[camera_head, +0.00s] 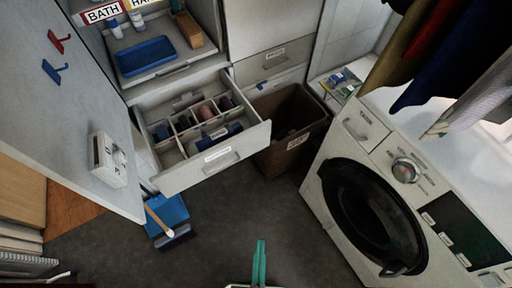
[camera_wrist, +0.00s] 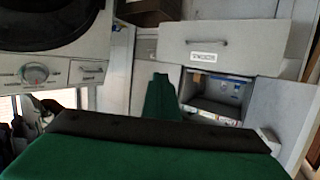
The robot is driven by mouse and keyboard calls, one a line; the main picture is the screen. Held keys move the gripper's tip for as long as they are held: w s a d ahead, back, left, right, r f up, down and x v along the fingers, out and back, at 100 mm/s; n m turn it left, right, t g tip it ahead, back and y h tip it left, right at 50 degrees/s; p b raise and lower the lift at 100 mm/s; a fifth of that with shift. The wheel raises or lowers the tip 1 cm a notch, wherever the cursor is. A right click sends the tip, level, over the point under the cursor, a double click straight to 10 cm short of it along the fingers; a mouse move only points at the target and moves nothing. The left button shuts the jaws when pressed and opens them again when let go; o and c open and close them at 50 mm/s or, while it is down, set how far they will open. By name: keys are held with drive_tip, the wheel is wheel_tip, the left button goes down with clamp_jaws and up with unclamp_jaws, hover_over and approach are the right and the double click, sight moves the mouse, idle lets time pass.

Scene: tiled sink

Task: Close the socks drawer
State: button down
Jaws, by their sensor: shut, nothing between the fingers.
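An open drawer (camera_head: 222,160) with a white front, a bar handle and a label too small to read is pulled out in the head view. Dividers split its inside, with rolled dark and pinkish items in the compartments. My green gripper (camera_head: 260,247) is shut and empty, at the bottom centre, apart from the drawer front. In the wrist view the green gripper (camera_wrist: 161,88) points up toward a pale drawer front (camera_wrist: 240,40) with a handle and an unclear label. I cannot tell for sure that it is the same drawer.
A brown bin (camera_head: 290,128) stands right of the drawer, and a washing machine (camera_head: 345,205) farther right. A cabinet door (camera_head: 70,110) stands open on the left. A blue dustpan (camera_head: 167,213) and brush lie on the floor. The dark floor between is clear.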

drive_tip(key=w+d+f+m+g, duration=0.2)
drive_tip(key=w+f+m, duration=0.1)
drive_tip(key=f, duration=0.6)
drive_tip(key=w+d+f+m+g, duration=0.1)
drive_tip(key=w+f+m+g, duration=0.1)
drive_tip(key=f, duration=0.7)
drive_tip(key=m+t+y, duration=0.4)
drive_tip(key=m+y, duration=0.2)
drive_tip(key=y, duration=0.4)
approach(267, 139)
drive_tip(key=x, duration=0.6)
drive_tip(key=shift+w, duration=0.25)
drive_tip(key=shift+w, duration=0.1)
